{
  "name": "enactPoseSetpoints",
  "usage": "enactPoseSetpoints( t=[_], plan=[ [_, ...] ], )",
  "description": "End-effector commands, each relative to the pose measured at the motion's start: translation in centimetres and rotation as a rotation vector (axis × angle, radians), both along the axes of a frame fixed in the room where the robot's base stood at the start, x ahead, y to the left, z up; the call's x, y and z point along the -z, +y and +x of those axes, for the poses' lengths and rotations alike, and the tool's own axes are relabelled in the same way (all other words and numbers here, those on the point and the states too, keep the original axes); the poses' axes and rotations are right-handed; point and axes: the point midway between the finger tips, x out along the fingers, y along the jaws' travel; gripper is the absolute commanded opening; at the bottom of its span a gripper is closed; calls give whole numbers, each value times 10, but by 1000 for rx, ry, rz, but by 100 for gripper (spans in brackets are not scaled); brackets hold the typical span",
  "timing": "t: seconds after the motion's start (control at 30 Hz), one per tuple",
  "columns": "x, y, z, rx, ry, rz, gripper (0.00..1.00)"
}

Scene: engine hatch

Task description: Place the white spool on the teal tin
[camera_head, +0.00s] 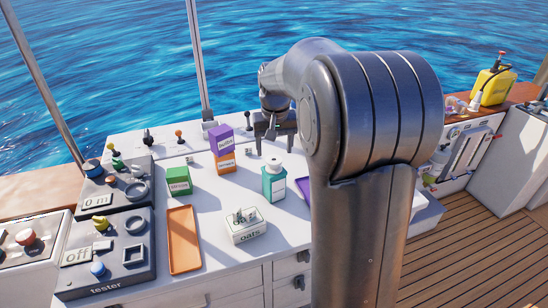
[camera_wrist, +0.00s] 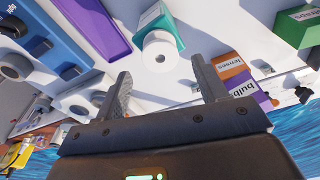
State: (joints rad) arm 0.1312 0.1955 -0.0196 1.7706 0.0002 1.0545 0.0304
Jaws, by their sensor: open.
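The teal tin (camera_head: 267,186), a box with a white label, stands on the white counter near its middle. The white spool (camera_head: 273,164) sits upright on top of it. In the wrist view the white spool (camera_wrist: 160,54) shows its round end with a small dark hole, and the teal tin (camera_wrist: 170,25) is partly hidden behind it. My gripper (camera_head: 268,130) is above and behind the tin in the head view, partly hidden by my arm. In the wrist view my gripper (camera_wrist: 160,76) is open and empty, its fingers apart, with the spool beyond the gap and not gripped.
A green box (camera_head: 178,181) and stacked purple (camera_head: 220,138) and orange (camera_head: 226,162) boxes stand left of the tin. An orange tray (camera_head: 184,240) and the oats box (camera_head: 246,233) are nearer the front. A purple tray (camera_wrist: 95,25) lies beside the tin.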

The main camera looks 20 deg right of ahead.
Motion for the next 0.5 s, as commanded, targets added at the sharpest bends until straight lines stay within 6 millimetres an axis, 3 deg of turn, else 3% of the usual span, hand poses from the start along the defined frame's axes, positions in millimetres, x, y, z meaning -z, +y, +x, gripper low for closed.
enactPoseSetpoints(
  t=[0.2, 0.5],
  plan=[
    [-44, 1, -5, 0, -3, -1, 66],
    [-71, 5, -16, -5, -10, 0, 66]
  ],
)
